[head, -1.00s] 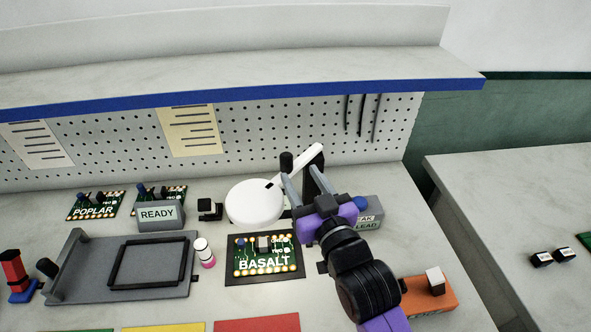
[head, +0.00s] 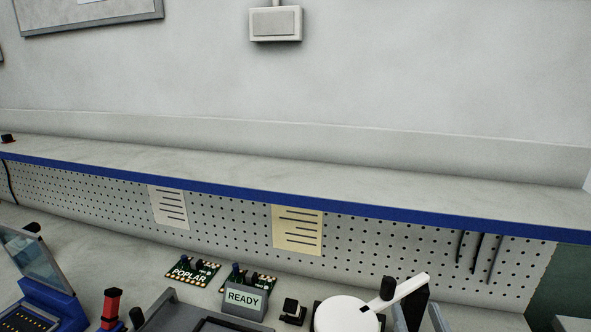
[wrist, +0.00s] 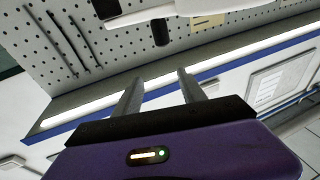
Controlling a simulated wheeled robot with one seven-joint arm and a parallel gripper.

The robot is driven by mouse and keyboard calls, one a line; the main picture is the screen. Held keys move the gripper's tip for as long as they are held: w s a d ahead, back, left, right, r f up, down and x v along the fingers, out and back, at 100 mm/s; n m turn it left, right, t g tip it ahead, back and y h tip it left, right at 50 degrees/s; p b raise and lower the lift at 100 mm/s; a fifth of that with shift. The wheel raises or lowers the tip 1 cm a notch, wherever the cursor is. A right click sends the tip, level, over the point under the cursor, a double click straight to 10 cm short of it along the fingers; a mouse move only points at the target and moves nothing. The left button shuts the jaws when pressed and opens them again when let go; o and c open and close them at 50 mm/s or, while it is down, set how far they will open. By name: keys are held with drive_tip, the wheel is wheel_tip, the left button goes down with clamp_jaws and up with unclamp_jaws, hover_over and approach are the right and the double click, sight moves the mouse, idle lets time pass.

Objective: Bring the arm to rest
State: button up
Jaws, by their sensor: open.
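My gripper (head: 420,312) shows only by its grey fingers at the bottom right of the head view, near the white round device (head: 345,316). The device has a white lever (head: 408,288) with a black knob (head: 387,289). In the wrist view my gripper (wrist: 158,76) has its two fingers apart with nothing between them. The black knob (wrist: 160,32) hangs past the fingertips there, clear of them. The rest of my arm is out of the head view.
A shelf with a blue edge (head: 370,210) runs above the pegboard (head: 230,215). A READY block (head: 243,299), a POPLAR board (head: 190,272) and a grey tray (head: 175,315) stand on the bench. A blue device with a raised panel (head: 35,258) is at the left.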

drive_tip(key=s+f+g, duration=0.2)
drive_tip(key=s+f, duration=0.3)
drive_tip(key=s, duration=1.2)
drive_tip(key=s+a+f+g+y, duration=0.1)
drive_tip(key=s+f+g, duration=0.2)
drive_tip(key=s, duration=1.3)
wheel_tip(320, 180, down, 3)
drive_tip(key=shift+s+a+r+n, duration=0.1)
drive_tip(key=shift+s+a+n, duration=0.1)
drive_tip(key=shift+s+n, duration=0.2)
